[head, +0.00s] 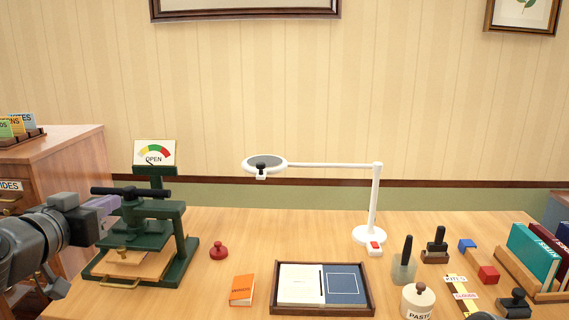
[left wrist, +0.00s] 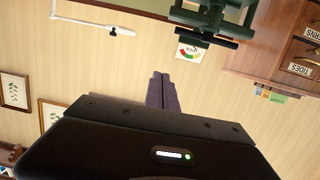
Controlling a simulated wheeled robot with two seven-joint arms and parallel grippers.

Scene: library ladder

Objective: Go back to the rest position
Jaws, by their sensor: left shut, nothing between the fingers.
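My left gripper (head: 106,206) is at the left of the head view, beside the green press (head: 182,256) and apparently level with its upper part. Its purple-grey fingers are together with nothing between them. They also show in the left wrist view (left wrist: 161,90), closed, with the wall behind them. In that view the picture is upside down, and the press (left wrist: 214,14) hangs at the top. My right gripper is not clearly shown in either view.
On the desk are a red knob (head: 218,251), an orange book (head: 242,290), a tray (head: 371,300), a white lamp (head: 375,205), a paste pot (head: 417,303) and a book rack (head: 515,275). A wooden cabinet (head: 75,160) stands at left. Bare desk lies behind the tray.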

